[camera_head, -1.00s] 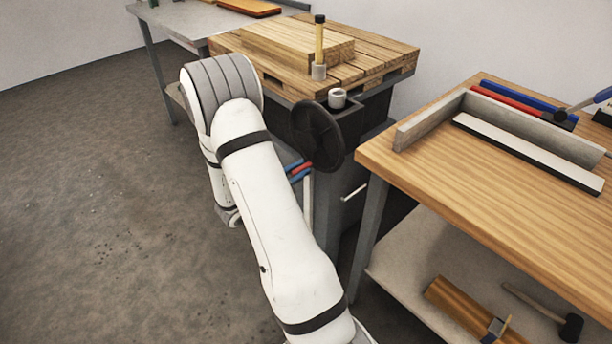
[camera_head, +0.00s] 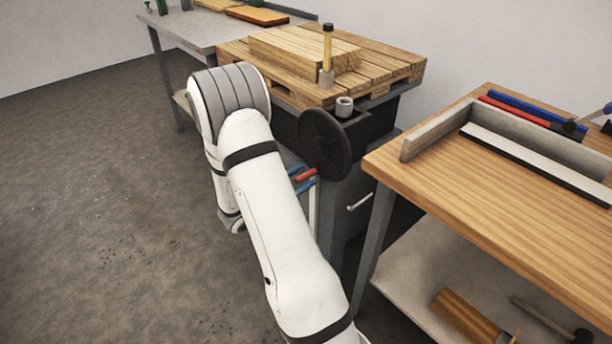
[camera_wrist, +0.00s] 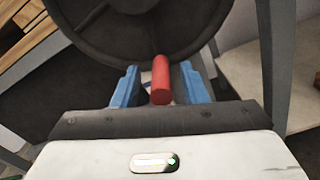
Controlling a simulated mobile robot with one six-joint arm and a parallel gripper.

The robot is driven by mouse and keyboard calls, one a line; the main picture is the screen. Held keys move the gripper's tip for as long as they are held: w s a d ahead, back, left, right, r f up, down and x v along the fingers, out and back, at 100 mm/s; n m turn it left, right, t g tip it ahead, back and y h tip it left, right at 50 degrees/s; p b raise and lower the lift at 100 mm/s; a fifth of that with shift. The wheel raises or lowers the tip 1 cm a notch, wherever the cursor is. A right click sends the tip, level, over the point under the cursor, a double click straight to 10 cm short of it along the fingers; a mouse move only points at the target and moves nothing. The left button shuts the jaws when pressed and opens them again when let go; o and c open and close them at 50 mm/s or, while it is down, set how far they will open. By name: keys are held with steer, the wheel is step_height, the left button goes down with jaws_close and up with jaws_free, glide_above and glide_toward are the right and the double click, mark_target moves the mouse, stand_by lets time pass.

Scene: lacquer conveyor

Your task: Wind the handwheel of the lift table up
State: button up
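The lift table (camera_head: 415,72) has a slatted wooden top, with a dark round handwheel (camera_head: 325,146) on its near side. The wheel's red handle (camera_head: 305,175) sticks out at the lower left of the wheel in the head view. In the wrist view the handle (camera_wrist: 161,80) points towards me below the wheel's disc (camera_wrist: 140,25). My gripper (camera_wrist: 160,88) has blue fingers, one on each side of the handle. Gaps show between the handle and both fingers, so it is open around the handle. In the head view my gripper (camera_head: 303,181) is partly hidden by my arm.
A wooden workbench (camera_head: 480,195) with a raised fence is close on the right. A grey table (camera_head: 205,28) stands behind. The floor on the left is clear.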

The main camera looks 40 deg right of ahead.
steer(key=a+p, duration=0.1)
steer(key=a, duration=0.6)
steer(key=shift+s+a, duration=0.35)
steer(key=shift+a, duration=0.05)
steer(key=s+a+r+m+g+y+p, duration=0.1)
steer(key=s+r+m+g+y+p, duration=0.35)
steer(key=r, duration=0.45)
steer(key=s+a+r+m+g+y+p, duration=0.1)
steer(key=s+a+r+m+y+p, duration=0.2)
steer(key=s+r+p, duration=0.4)
steer(key=s+a+r+m+t+y+p, duration=0.3)
steer(key=a+r+y+p, duration=0.2)
steer(key=r, duration=0.4)
steer(key=s+a+r+m+t+y+p, duration=0.3)
steer(key=a+r+m+y+p, duration=0.1)
steer(key=a+r, duration=0.4)
steer(key=shift+s+r+y+p, duration=0.3)
steer(key=shift+r+y+p, duration=0.2)
steer(key=shift+r+y, duration=0.2)
